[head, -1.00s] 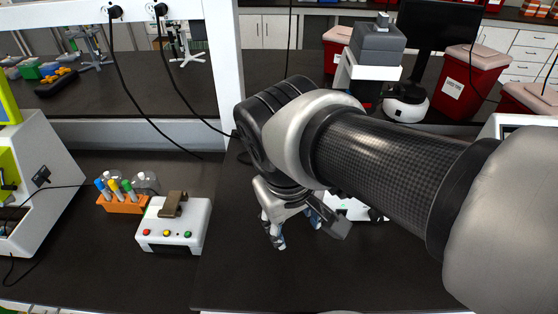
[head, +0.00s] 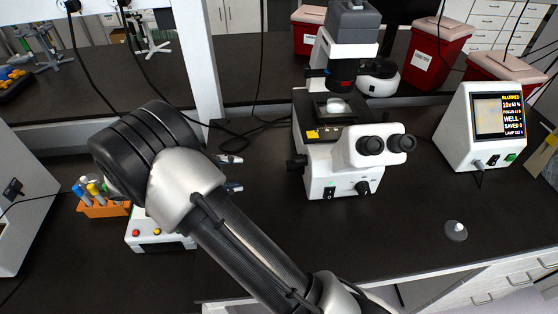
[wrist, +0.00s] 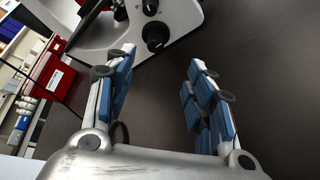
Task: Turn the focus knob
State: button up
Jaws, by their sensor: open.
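The white microscope (head: 340,150) stands on the dark bench in the head view. A black knob (head: 296,163) sticks out of its left side, and another black knob (head: 362,188) is on its front right. In the wrist view a large black knob (wrist: 155,37) sits beyond the fingertips, with a smaller one (wrist: 150,7) above it. I cannot tell which is the focus knob. My gripper (head: 237,173) is left of the microscope, pointing toward it, apart from the left knob. It is open, and its blue-padded fingers (wrist: 160,75) have nothing between them.
A monitor (head: 500,117) at the right reads "BLURRED". A grey round piece (head: 456,232) lies on the bench below it. An orange rack (head: 104,210) with tubes and a white box with buttons (head: 150,238) are behind my arm.

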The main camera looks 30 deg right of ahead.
jog(key=shift+w+a+f+t+h, duration=0.1)
jog(key=shift+w+f+t+h, duration=0.15)
jog(key=shift+f, duration=0.25)
jog(key=shift+w+a+f+t+h, duration=0.15)
jog(key=shift+w+f+h, duration=0.1)
jog(key=shift+f, duration=0.25)
jog(key=b+x, duration=0.3)
jog(key=x, duration=1.4)
jog(key=shift+s+d+r, duration=0.1)
jog(key=shift+s, duration=0.05)
jog(key=c, duration=1.1)
jog(key=shift+o, duration=0.2)
jog(key=shift+r+n, duration=0.1)
jog(key=shift+n, duration=0.3)
